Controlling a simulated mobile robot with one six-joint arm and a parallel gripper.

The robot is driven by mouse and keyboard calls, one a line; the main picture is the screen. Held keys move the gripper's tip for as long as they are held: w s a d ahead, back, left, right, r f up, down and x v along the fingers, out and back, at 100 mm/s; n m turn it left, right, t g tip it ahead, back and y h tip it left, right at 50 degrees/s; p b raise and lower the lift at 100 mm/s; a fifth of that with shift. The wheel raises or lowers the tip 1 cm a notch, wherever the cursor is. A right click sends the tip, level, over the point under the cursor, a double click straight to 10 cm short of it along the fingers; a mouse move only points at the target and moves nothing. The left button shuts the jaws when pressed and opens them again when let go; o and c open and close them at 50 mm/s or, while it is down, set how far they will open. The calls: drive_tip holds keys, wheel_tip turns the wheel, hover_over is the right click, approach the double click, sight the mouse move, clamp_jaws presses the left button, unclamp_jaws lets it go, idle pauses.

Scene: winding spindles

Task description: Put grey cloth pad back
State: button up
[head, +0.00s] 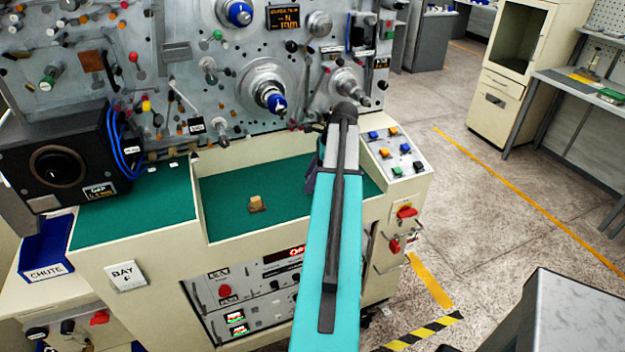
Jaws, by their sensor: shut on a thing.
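My teal arm reaches up the middle of the head view, and its wrist is in front of the machine's lower right face. My gripper (312,178) hangs left of the arm, low over the right part of the green shelf, and is mostly hidden behind the arm. Only a small dark, purplish-grey edge shows there. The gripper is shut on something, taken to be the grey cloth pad. The pad's outline cannot be made out, and I cannot tell whether it touches the shelf.
Spindles and knobs, including a blue-tipped spindle (275,102), jut out above. A black gauge box (60,160) stands left. A button panel (396,151) is right of the arm.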

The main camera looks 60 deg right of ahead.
drive_tip(key=shift+w+d+f, duration=0.1)
drive_tip(key=shift+w+d, duration=0.1)
drive_tip(key=shift+d, duration=0.25)
drive_tip(key=shift+w+d, duration=0.2)
drive_tip(key=shift+d, duration=0.25)
drive_tip(key=shift+f+p, duration=1.15)
drive_tip(key=shift+f, duration=0.6)
drive_tip(key=o, duration=0.9)
drive_tip(key=shift+s+r, duration=0.1)
drive_tip(key=shift+b+v, duration=2.15)
drive_tip(key=shift+v, duration=3.75)
